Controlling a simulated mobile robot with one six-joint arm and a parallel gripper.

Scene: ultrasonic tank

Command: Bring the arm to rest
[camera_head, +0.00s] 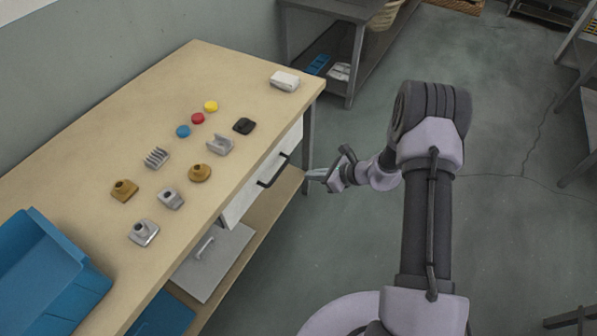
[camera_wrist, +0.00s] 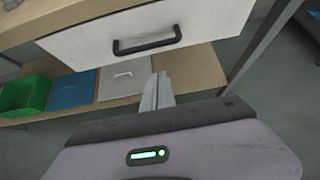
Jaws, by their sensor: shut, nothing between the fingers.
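My gripper (camera_head: 318,175) is shut and empty. In the head view it hangs in the open beside the right side of the wooden table (camera_head: 95,112), below the level of its top and near the white drawer front. In the wrist view my gripper (camera_wrist: 156,92) points toward the shelf under the drawer. The drawer (camera_wrist: 150,30) with its dark handle (camera_wrist: 147,44) is above the fingertips. My arm extends from the lower right of the head view, bends, and reaches left to the gripper.
Several small metal parts and red, blue and yellow discs (camera_head: 197,118) lie on the table. A blue bin (camera_head: 40,270) stands at its near end. The floor (camera_head: 505,235) to the right is clear.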

